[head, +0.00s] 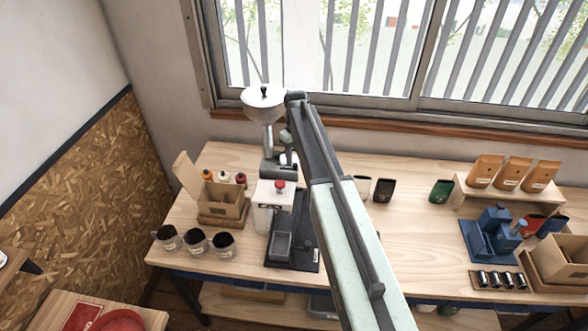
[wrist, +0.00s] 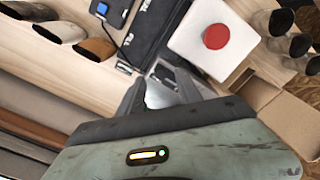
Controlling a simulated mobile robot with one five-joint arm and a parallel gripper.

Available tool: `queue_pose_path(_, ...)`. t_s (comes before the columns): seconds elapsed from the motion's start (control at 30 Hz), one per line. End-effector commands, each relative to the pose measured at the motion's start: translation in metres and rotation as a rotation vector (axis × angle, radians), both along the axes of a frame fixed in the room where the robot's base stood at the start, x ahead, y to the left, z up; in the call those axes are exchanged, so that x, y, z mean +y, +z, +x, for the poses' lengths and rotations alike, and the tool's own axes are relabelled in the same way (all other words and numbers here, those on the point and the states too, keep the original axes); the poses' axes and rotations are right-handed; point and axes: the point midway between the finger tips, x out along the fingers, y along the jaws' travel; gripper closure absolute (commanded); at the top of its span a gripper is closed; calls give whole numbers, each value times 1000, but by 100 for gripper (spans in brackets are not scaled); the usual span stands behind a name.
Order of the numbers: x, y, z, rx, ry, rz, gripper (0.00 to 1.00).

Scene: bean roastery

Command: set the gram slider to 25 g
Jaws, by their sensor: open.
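The white machine body (head: 272,195) stands on the worktable with a red round knob (head: 280,186) on its top. In the wrist view the white body (wrist: 183,46) and its red knob (wrist: 215,36) lie just ahead and to the right of my fingers. I cannot make out the gram slider or its scale in either view. My gripper (head: 284,164) is above the back of the machine, below the hopper in the picture.
A pale hopper (head: 263,98) rises behind my gripper. A grey tray (head: 283,246) sits on a dark base in front. Several cups (head: 195,241) and an open carton (head: 222,200) stand left; a blue device (head: 492,236) stands right. The window wall is close behind.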

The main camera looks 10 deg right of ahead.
Motion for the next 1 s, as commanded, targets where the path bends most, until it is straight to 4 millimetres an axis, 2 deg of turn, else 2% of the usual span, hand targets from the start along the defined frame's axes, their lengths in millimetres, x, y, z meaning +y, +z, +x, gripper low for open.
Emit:
queue_pose_path(0.03,1,-18,0,0,1,0,58)
queue_pose_path(0.1,1,-25,0,0,1,0,58)
queue_pose_path(0.4,2,-25,0,0,2,0,58)
queue_pose_path(0.43,2,-25,0,0,2,0,61)
queue_pose_path(0.57,2,-25,0,0,2,0,97)
queue_pose_path(0.6,2,-25,0,0,2,0,100)
queue_pose_path(1.0,3,-25,0,0,3,0,100)
